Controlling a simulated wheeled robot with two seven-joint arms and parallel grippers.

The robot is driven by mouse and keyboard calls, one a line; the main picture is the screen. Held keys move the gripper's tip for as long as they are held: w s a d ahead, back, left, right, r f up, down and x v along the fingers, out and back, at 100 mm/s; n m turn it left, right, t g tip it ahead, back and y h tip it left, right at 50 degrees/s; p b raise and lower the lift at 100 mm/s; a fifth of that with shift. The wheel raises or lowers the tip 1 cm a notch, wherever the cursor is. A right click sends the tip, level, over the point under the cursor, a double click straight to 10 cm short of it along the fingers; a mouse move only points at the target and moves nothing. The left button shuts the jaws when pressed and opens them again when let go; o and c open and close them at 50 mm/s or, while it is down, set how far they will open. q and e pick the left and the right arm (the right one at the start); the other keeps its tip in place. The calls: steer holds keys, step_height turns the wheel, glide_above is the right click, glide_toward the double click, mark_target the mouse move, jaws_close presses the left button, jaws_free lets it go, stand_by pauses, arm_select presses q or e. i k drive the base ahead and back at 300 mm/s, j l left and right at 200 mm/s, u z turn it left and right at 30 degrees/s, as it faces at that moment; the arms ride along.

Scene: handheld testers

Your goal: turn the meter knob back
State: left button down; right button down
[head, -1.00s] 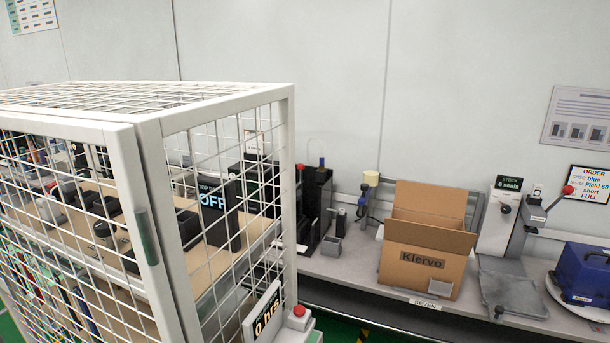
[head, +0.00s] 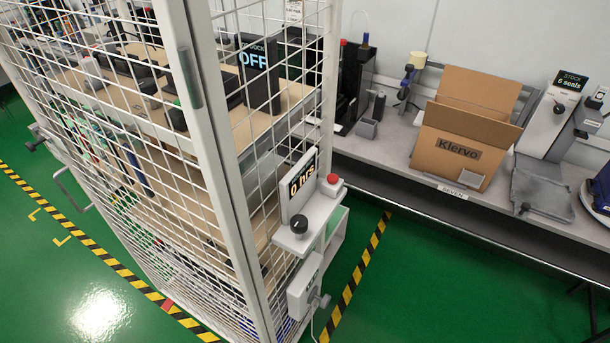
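A dark round knob (head: 299,224) with a light mark on top sits on a small grey shelf on the outside of the wire cage, near its front right corner. A display reading "0 hrs" (head: 301,185) stands just behind the knob. A red button (head: 333,179) is on the same shelf, to the right of the display. I cannot tell whether this knob is the meter knob. Neither of my grippers shows in the head view.
The wire cage (head: 215,120) fills the left and middle, with shelves of dark devices and a screen reading "OFF" (head: 258,65) inside. A bench (head: 400,160) with an open "Klervo" box (head: 460,142) runs along the right. Green floor (head: 95,285) with striped tape is clear in front.

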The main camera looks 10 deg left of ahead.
mark_target(299, 223)
steer(key=i+l+u, duration=0.15)
steer(key=l+u, duration=1.1)
steer(key=i+l, duration=0.05)
steer(key=l, duration=0.05)
